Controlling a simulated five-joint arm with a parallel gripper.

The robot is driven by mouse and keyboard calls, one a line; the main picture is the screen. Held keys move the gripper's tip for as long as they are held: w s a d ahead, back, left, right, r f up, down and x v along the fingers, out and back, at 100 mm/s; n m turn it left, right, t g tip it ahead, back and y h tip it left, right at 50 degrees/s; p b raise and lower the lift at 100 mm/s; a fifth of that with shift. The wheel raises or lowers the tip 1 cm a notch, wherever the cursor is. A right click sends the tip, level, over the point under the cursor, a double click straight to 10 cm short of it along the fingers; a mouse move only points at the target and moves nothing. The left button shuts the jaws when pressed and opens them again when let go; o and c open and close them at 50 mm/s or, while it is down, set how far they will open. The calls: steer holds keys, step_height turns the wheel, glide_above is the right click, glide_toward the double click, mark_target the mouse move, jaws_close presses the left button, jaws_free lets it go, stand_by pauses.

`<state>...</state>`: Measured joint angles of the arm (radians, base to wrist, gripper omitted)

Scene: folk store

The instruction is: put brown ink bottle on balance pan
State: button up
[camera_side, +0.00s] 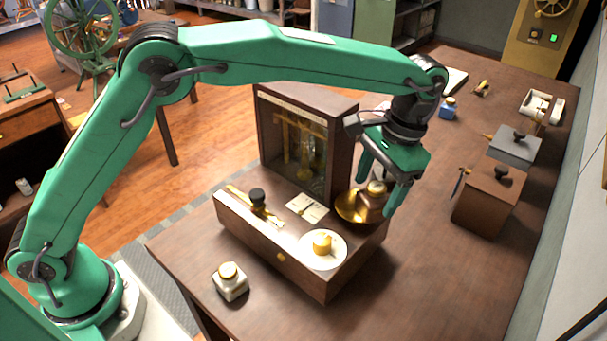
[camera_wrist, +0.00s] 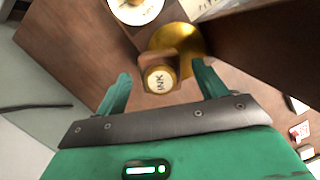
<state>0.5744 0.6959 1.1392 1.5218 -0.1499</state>
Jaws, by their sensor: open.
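The brown ink bottle (camera_side: 371,205) is upright and overlaps the right part of the brass balance pan (camera_side: 346,210) in the side view. In the wrist view the bottle's cap marked INK (camera_wrist: 159,79) shows at the near edge of the pan (camera_wrist: 184,40). It looks set on the pan, but its base is partly hidden. My gripper (camera_side: 378,194) is open above and around the bottle, one finger on each side. The wrist view shows gaps between the bottle and both fingers (camera_wrist: 161,72).
A glass-fronted case (camera_side: 345,125) stands behind. A cream ink bottle (camera_side: 230,284) is at front left, a blue one (camera_side: 448,110) farther back. A wooden box (camera_side: 484,205) stands right.

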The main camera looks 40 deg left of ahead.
steer(key=v, duration=1.1)
stand_by(0.3)
stand_by(1.1)
steer(key=s+a+r+n+t+h, duration=0.1)
steer(key=s+a+r+t, duration=0.2)
steer(key=a, duration=0.6)
steer(key=s+a+r+n+t+h, duration=0.1)
steer(key=s+a+r, duration=0.3)
steer(key=a, duration=0.5)
steer(key=s+a+f+n+t, duration=0.1)
steer(key=s+a+f, duration=0.4)
steer(key=s, duration=0.3)
steer(key=s+a+f+n+t, duration=0.1)
steer(key=s+a+f+t, duration=0.1)
steer(key=s+a+f, duration=0.3)
steer(key=s+a, duration=0.2)
steer(key=s, duration=0.2)
steer(key=shift+s+a+f+n+t+y, duration=0.2)
steer(key=shift+n+t+y, duration=0.1)
steer(key=shift+n, duration=0.1)
